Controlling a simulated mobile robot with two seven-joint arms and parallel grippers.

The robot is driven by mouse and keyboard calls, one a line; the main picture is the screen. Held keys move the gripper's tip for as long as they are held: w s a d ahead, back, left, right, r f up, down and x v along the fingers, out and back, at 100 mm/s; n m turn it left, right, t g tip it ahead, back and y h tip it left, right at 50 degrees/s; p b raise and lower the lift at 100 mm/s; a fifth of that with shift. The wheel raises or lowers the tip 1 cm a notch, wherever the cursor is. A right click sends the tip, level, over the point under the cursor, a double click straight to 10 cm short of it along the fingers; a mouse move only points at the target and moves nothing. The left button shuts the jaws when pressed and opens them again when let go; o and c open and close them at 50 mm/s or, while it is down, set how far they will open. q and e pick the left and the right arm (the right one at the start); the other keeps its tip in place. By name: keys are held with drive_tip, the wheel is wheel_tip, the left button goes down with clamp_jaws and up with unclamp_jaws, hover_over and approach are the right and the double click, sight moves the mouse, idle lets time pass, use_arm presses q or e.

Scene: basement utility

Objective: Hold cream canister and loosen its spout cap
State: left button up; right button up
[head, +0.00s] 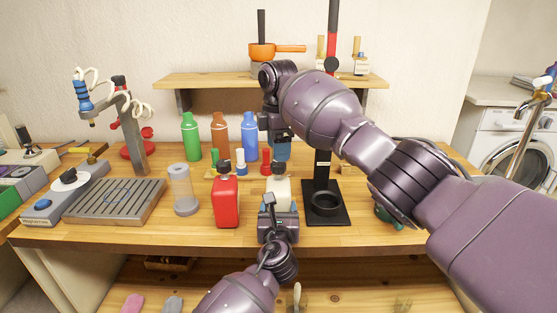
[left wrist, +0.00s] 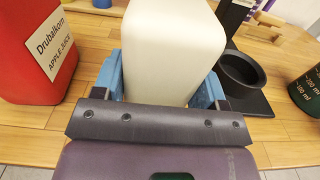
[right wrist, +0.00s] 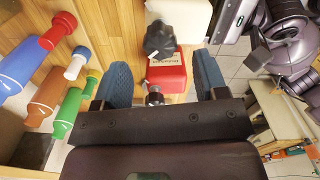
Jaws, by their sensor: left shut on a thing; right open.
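The cream canister (head: 279,188) stands upright near the front of the wooden bench. My left gripper (head: 278,218) is shut on it from the front; the left wrist view shows the canister (left wrist: 172,45) between blue finger pads (left wrist: 160,88). Its dark spout cap (right wrist: 160,38) shows in the right wrist view, beside the cream body (right wrist: 188,14). My right gripper (head: 281,153) is above and behind the canister in the head view. Its two fingers (right wrist: 163,78) are open and apart, with nothing held. The cap appears beyond the fingertips.
A red canister (head: 226,204) labelled apple juice stands just left of the cream one. A black stand with a round ring (head: 326,205) is close on the right. Several coloured bottles (head: 220,136) stand behind, below a shelf (head: 220,80).

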wheel_tip(320, 180, up, 7)
idle(0.3)
drive_tip(key=shift+r, duration=0.15)
idle(0.3)
wheel_tip(320, 180, up, 4)
drive_tip(key=r, duration=0.1)
hover_over(279, 165)
drive_tip(key=s, duration=0.9)
idle(0.8)
drive_tip(key=shift+s+a+f, duration=0.1)
use_arm(q)
drive_tip(key=o, duration=1.3)
